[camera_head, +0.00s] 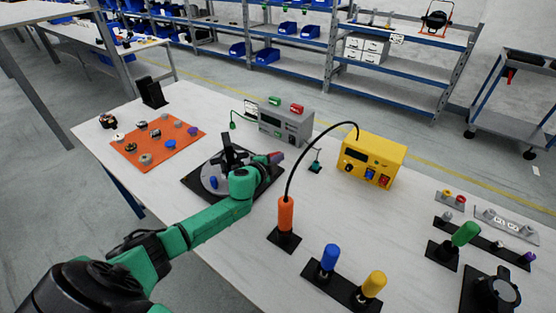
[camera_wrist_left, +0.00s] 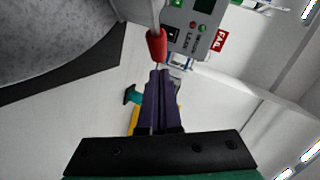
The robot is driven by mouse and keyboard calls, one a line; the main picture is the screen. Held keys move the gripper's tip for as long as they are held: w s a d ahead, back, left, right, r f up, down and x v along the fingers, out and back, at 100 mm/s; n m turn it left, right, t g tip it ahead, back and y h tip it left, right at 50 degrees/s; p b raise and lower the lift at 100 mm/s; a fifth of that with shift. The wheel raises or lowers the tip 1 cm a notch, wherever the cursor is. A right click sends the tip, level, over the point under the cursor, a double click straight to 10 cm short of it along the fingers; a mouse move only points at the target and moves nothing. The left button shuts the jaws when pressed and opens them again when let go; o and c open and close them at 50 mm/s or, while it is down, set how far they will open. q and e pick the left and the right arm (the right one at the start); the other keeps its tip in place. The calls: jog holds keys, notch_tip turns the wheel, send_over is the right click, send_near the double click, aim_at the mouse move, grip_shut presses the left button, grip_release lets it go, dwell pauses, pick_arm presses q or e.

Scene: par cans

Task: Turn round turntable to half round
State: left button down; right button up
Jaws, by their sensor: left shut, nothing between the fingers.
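The round turntable (camera_head: 207,172) is a grey disc on a black square base, left of the table's middle. It carries a black upright part and a small blue knob (camera_head: 213,182). In the left wrist view the disc (camera_wrist_left: 60,35) fills the upper left. A red-tipped handle (camera_wrist_left: 157,45) on a pale rod shows there. My left gripper (camera_head: 270,160) is at the turntable's right side, and my forearm hides part of the disc and base. Its purple fingers (camera_wrist_left: 160,85) are shut and empty, just short of the red tip; I cannot tell whether they touch. My right gripper is not in view.
A grey control box (camera_head: 285,122) stands behind the turntable and a yellow box (camera_head: 372,160) to its right. An orange handle (camera_head: 286,215) with a cable stands in front. An orange mat (camera_head: 158,150) with small parts lies left. Blue and yellow handles (camera_head: 330,258) stand at the front.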

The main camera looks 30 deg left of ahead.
pick_arm(q)
jog(key=shift+w+a+f, duration=0.2)
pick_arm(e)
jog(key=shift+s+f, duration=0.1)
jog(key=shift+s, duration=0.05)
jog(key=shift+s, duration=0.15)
pick_arm(q)
jog(key=shift+w, duration=0.1)
